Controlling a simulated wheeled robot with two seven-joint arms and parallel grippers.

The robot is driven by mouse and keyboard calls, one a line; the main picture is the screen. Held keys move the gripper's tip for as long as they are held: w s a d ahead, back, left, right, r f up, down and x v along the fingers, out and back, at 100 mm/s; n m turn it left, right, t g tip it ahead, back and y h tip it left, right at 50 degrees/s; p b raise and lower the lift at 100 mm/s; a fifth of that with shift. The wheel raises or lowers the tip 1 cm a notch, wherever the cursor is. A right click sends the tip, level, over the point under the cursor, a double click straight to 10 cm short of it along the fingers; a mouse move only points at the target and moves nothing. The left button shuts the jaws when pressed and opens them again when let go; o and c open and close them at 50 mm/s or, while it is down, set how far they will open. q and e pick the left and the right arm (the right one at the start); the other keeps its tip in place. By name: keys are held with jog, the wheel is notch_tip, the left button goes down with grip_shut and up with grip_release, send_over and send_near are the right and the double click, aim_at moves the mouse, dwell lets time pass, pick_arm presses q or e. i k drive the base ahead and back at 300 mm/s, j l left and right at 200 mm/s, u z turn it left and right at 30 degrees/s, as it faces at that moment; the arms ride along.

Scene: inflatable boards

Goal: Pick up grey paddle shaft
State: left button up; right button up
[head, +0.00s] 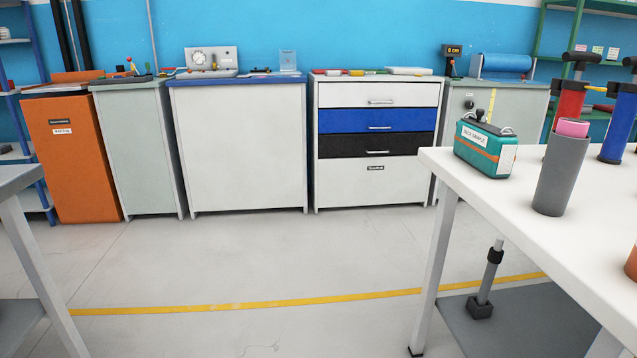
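A grey rod (490,272) with a black collar stands slightly tilted on a black foot, on or by the grey lower shelf of the white table at right; it may be the grey paddle shaft, but I cannot tell for certain. A wide grey cylinder (560,178) stands upright on the white tabletop (510,200) with a pink rolled piece (573,128) in its top. Neither of my grippers shows in the head view.
A teal case (484,148) sits at the table's far left corner. Red (569,103) and blue (618,125) upright cylinders stand behind the grey cylinder. Cabinets and a drawer unit (372,183) line the back wall. The floor (250,255) between the tables is clear.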

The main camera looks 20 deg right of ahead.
aim_at(488, 280)
jog(key=i+z, duration=0.25)
jog(key=z, duration=0.2)
jog(key=i+j+z, duration=0.1)
jog(key=z, duration=0.35)
jog(key=i+j+z, duration=0.2)
jog(key=z, duration=0.25)
jog(key=i+j+z, duration=0.25)
jog(key=z, duration=0.15)
jog(key=i+j+z, duration=0.15)
jog(key=j+z, duration=0.15)
jog(key=z, duration=0.15)
jog(key=i+j+z, duration=0.1)
jog(key=j+z, duration=0.35)
jog(key=i+j+z, duration=0.2)
jog(key=j, duration=0.15)
jog(key=i+j+z, duration=0.2)
jog(key=j, duration=0.2)
jog(key=j+z, duration=0.2)
jog(key=j, duration=0.15)
jog(key=j+z, duration=0.15)
jog(key=j, duration=0.25)
jog(key=i+j, duration=0.35)
jog(key=i, duration=0.3)
